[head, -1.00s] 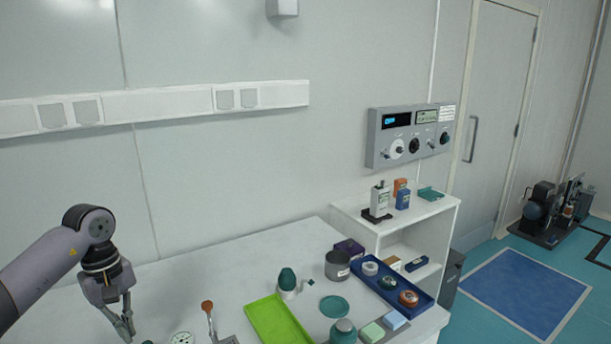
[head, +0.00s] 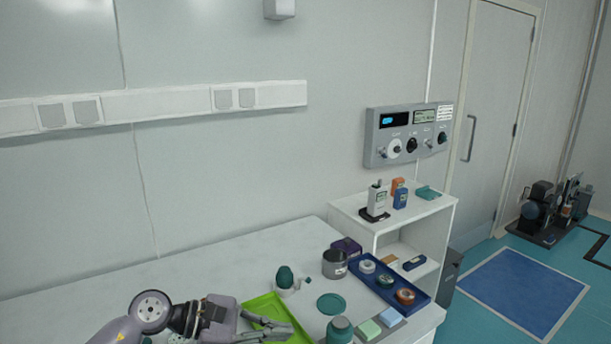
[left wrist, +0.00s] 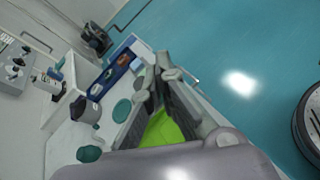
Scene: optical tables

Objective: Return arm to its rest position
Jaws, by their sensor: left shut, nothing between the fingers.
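My left gripper (head: 280,331) is low at the bottom of the head view, its fingers pointing right over the front part of the green tray (head: 262,308). The fingers are shut with nothing between them. In the left wrist view the gripper (left wrist: 163,75) points toward the floor beyond the table edge, and the green tray (left wrist: 162,130) shows between the finger links. My right gripper is not in view.
The white table (head: 180,268) holds a teal-topped bottle (head: 285,278), a grey pot (head: 334,264), a teal disc (head: 331,304), a teal-lidded jar (head: 340,330) and a blue tray (head: 412,290) with round items. A white shelf (head: 385,226) stands behind. The table's back left is clear.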

